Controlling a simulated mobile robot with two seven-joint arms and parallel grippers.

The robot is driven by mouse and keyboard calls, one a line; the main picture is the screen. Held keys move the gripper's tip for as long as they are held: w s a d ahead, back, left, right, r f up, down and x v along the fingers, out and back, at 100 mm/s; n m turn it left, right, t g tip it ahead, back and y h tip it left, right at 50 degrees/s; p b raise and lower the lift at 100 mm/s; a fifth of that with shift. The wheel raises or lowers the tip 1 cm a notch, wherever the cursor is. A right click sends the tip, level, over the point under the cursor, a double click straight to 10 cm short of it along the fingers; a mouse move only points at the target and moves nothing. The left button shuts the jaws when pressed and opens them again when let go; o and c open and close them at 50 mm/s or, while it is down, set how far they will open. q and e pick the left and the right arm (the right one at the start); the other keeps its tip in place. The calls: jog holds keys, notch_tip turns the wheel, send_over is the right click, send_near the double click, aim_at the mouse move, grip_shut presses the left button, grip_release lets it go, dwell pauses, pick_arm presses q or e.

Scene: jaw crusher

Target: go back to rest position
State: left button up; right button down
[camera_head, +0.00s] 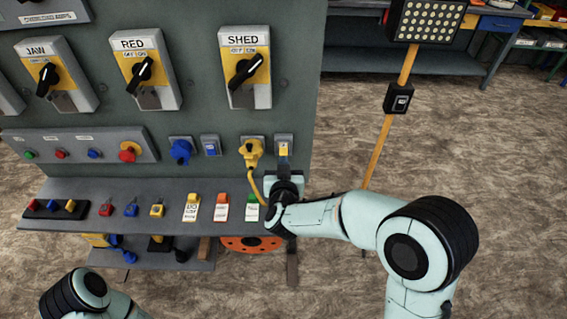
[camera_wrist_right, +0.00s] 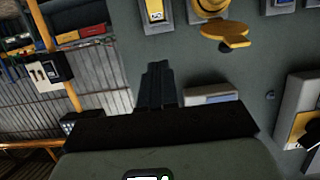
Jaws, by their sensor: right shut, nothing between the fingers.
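My right gripper (camera_head: 284,172) is at the right end of the control panel (camera_head: 215,120), just below a yellow socket switch (camera_head: 284,148). In the right wrist view its dark fingers (camera_wrist_right: 157,82) are together with nothing between them. The yellow switch (camera_wrist_right: 155,12) shows beyond the fingertips there; I cannot tell whether they touch the panel. My right arm (camera_head: 335,213) reaches in from the lower right. Part of my left arm (camera_head: 85,294) shows at the bottom left; its gripper is out of view.
A yellow plug (camera_head: 251,152) with a hanging cable is left of my right gripper. A shelf (camera_head: 160,190) with several tags and small padlocks juts out below. A lamp pole (camera_head: 378,150) with a switch box (camera_head: 398,98) stands to the right.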

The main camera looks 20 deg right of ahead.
dwell(0.3)
jog(key=s+d+f+n+g+y, duration=0.15)
jog(key=s+f+g, duration=0.35)
jog(key=f, duration=0.9)
jog(key=s+f+g+y, duration=0.2)
jog(key=s+f, duration=0.5)
jog(key=f, duration=0.7)
jog(key=s+a+f+m+g+y, duration=0.1)
jog(key=s+f+g, duration=0.3)
jog(key=s, duration=0.8)
jog(key=s+a+f+m+g+y, duration=0.1)
jog(key=s+a+f+g+y, duration=0.2)
jog(key=s+f, duration=0.4)
jog(key=s+g, duration=0.1)
jog(key=s, duration=0.3)
jog(key=shift+s+a+f, duration=0.2)
jog(key=shift+s+f, duration=0.1)
jog(key=shift+s, duration=0.05)
